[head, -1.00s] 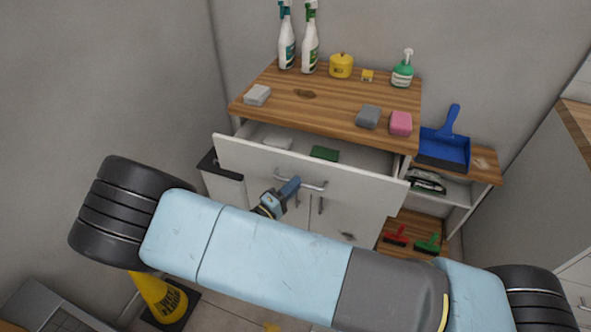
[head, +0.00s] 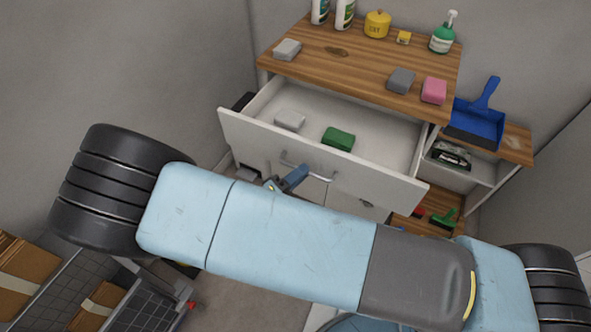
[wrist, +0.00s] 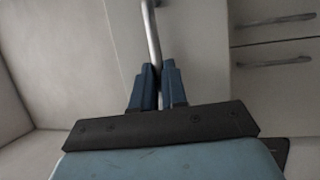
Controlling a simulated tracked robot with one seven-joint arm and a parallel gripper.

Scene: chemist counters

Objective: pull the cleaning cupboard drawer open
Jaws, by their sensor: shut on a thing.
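The cleaning cupboard drawer (head: 385,187) stands well out from under the wooden top, its inside in view. A grey-white block (head: 290,121) and a green sponge (head: 338,139) lie in it. Its metal bar handle (head: 318,177) is on the front panel. In the wrist view my gripper's two blue fingers (wrist: 158,72) are shut on the handle (wrist: 152,35), one on each side of the bar.
On the cupboard top (head: 345,65) stand spray bottles, a yellow pot (head: 377,24), a green pump bottle (head: 443,33) and several sponges. A blue dustpan (head: 478,120) lies on a lower shelf at right. Boxes (head: 25,270) are at lower left. My arm hides much of the floor.

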